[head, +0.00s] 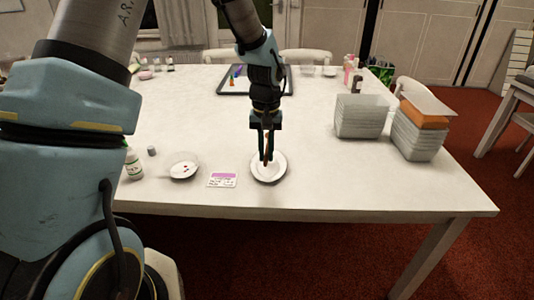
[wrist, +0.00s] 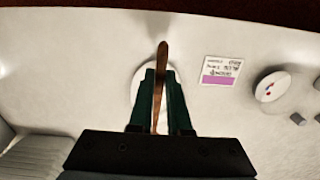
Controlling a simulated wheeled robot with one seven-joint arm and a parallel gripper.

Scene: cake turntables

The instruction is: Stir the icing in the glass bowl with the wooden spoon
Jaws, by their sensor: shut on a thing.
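My gripper (head: 267,157) points down near the front edge of the table and is shut on the wooden spoon (wrist: 162,52), a thin brown stick between the fingers. In the wrist view my gripper (wrist: 160,75) hides part of the spoon. Below it is a round, pale bowl (head: 283,168), which looks like the glass bowl with white icing; it also shows in the wrist view (wrist: 137,82), partly behind the fingers. The spoon's lower end is over or in the bowl; I cannot tell whether it touches the icing.
A white and purple card (head: 222,180) lies left of the bowl. Stacked clear containers (head: 360,116) stand right. A dark tray (head: 233,91) lies behind. Table right of the bowl is clear.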

